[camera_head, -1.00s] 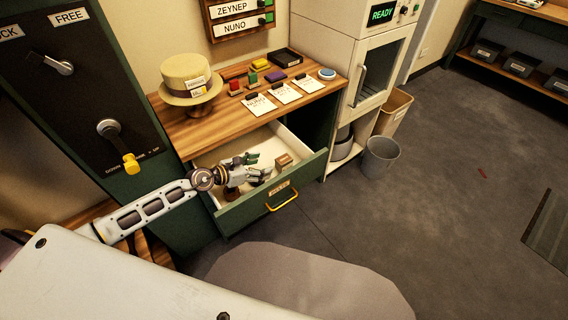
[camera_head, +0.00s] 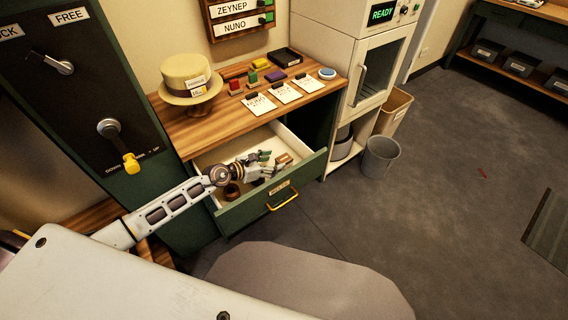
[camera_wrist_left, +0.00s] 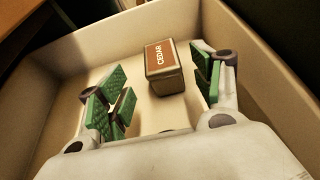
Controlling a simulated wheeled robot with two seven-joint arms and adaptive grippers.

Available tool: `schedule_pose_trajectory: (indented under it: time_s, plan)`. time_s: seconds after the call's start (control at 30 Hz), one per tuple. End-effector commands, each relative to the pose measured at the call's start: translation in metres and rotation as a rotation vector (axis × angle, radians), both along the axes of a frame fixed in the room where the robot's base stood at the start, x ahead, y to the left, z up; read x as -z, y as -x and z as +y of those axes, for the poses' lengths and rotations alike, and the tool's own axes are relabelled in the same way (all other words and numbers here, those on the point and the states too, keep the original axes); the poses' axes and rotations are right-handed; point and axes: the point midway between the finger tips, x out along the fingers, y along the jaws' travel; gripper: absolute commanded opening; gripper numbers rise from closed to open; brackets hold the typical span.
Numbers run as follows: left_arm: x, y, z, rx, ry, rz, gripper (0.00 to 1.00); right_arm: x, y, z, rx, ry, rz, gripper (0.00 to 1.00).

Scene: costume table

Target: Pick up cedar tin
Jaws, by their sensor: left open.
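The cedar tin (camera_wrist_left: 166,75) is a small box with a brown top lettered CEDAR. It lies in the open drawer, and in the head view the tin (camera_head: 284,158) shows just right of my left gripper's fingers. My left gripper (camera_head: 266,160) is inside the drawer, open and empty. In the left wrist view the green pads of the left gripper (camera_wrist_left: 163,95) stand to either side of the tin's near part, apart from it on the left and close to it on the right. My right gripper is not in view.
The green-fronted drawer (camera_head: 243,210) has a yellow handle and pale walls around the gripper. A dark round item (camera_head: 231,191) lies in the drawer. Above it, the wooden counter (camera_head: 200,128) holds a straw hat (camera_head: 188,78), cards and coloured blocks.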

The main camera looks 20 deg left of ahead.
Motion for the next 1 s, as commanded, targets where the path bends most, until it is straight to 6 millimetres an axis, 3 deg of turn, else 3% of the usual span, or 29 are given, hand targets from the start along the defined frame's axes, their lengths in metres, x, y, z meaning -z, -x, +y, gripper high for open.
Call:
schedule_pose_trajectory:
  time_s: [0.27,0.7,1.0]
  plan:
    - [0.001,-0.003,-0.003,0.0,0.001,0.0,0.66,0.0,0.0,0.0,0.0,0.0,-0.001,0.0]
    - [0.01,-0.029,-0.026,-0.001,0.002,-0.001,0.66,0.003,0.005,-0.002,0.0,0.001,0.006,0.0]
    - [0.015,-0.038,-0.033,-0.001,0.0,-0.001,0.66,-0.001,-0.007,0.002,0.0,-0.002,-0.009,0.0]
